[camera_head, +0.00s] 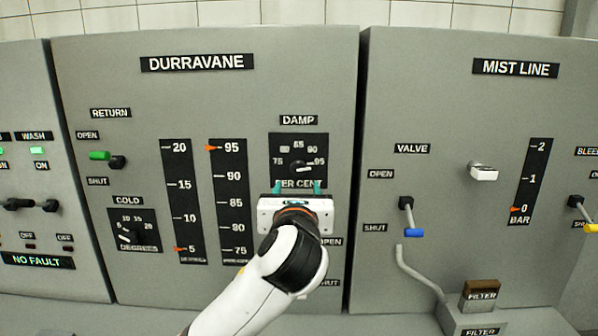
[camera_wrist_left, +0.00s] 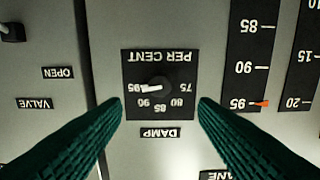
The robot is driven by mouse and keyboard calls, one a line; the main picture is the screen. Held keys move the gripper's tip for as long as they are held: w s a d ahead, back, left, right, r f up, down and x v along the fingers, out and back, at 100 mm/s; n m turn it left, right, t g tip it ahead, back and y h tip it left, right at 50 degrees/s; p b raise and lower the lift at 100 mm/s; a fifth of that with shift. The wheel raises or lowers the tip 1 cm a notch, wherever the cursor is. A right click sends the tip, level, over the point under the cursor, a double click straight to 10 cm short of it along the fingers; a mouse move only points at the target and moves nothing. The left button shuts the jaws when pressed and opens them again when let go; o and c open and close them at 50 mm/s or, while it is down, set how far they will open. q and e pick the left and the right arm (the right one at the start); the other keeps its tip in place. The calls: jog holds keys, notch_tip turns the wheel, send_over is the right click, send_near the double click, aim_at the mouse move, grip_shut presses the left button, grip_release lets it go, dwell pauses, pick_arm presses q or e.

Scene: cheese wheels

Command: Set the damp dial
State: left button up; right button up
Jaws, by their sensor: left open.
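The damp dial (camera_head: 284,142) is a black square plate marked from 75 to 95 per cent, on the grey DURRAVANE panel. Its small dark knob (camera_head: 298,167) has a white pointer turned toward 95. In the left wrist view the dial (camera_wrist_left: 131,60) appears upside down, with the knob's white pointer (camera_wrist_left: 151,88) at the 95 mark. My left gripper (camera_head: 297,187) is just below the knob in the head view, its green fingertips spread. In the wrist view the open fingers (camera_wrist_left: 160,104) stand on either side of the dial's lower part, with nothing between them. My right gripper is not seen.
The tall damp scale (camera_head: 228,190) has its orange marker at 95. Left of it are the COLD dial (camera_head: 133,230) and green-handled RETURN lever (camera_head: 100,156). Right, on the MIST LINE panel, are a blue-handled valve lever (camera_head: 413,232) and a white block (camera_head: 483,172).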

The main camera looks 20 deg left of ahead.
aim_at(298, 171)
pick_arm(q)
jog(key=p+x, duration=0.2)
jog(key=x, duration=0.7)
jog(key=shift+w+f, duration=0.1)
jog(key=shift+w, duration=0.3)
jog(key=shift+c, duration=0.2)
jog(key=c, duration=0.9)
jog(key=shift+c, duration=0.2)
